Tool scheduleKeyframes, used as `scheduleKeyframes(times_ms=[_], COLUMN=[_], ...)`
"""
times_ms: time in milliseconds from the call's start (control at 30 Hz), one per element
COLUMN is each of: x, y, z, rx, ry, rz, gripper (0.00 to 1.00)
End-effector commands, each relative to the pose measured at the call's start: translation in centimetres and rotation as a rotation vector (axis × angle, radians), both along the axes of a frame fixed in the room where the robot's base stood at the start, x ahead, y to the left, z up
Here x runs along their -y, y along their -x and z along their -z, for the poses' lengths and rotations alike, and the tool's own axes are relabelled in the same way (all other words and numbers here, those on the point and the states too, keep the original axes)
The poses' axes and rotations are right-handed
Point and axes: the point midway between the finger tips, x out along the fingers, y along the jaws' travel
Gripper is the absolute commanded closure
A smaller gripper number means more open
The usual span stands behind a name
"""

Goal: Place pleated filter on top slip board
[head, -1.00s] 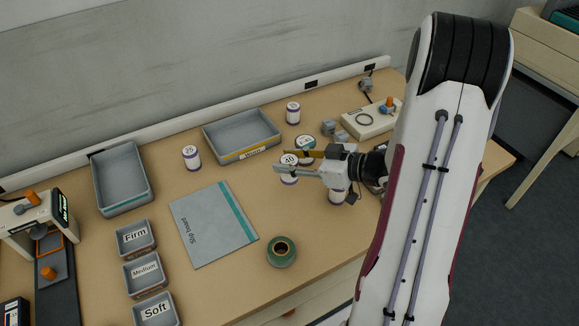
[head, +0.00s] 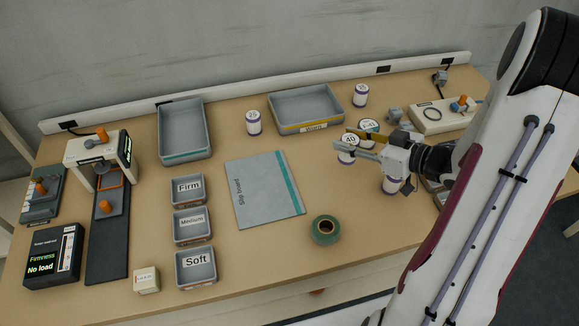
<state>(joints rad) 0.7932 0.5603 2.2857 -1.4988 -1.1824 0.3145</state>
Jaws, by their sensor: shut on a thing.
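The grey slip board (head: 262,195) with a teal stripe lies flat and bare in the middle of the table. My gripper (head: 352,146) is to its right, with its fingers closed around a white roll labelled 40 (head: 347,157). The fingers hide part of this roll, and I cannot tell whether it is off the table. I see nothing that is clearly a pleated filter.
A green tape ring (head: 325,230) lies right of the board's near corner. Firm (head: 188,190), Medium (head: 192,224) and Soft (head: 196,268) bins stand left of it. Two grey trays (head: 181,156) (head: 306,131) are at the back. A firmness tester (head: 54,254) reads No load.

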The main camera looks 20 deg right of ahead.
Motion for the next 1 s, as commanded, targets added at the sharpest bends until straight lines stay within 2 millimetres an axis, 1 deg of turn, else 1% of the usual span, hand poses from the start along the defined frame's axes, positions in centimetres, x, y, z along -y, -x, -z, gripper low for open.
scheduleKeyframes(times_ms=[167, 333, 467, 700, 1000], x=[-1.3, -3.8, -6.5, -11.9, -18.3], y=[-0.3, -0.9, -1.5, -2.3, -2.9], z=[0.0, -0.1, -0.2, -0.5, -0.7], rx=[0.000, 0.002, 0.005, 0.008, 0.010], ry=[0.001, 0.002, 0.002, 0.003, 0.002], rz=[-0.027, -0.080, -0.133, -0.228, -0.327], gripper=[0.90, 0.90, 0.90, 0.90, 0.90])
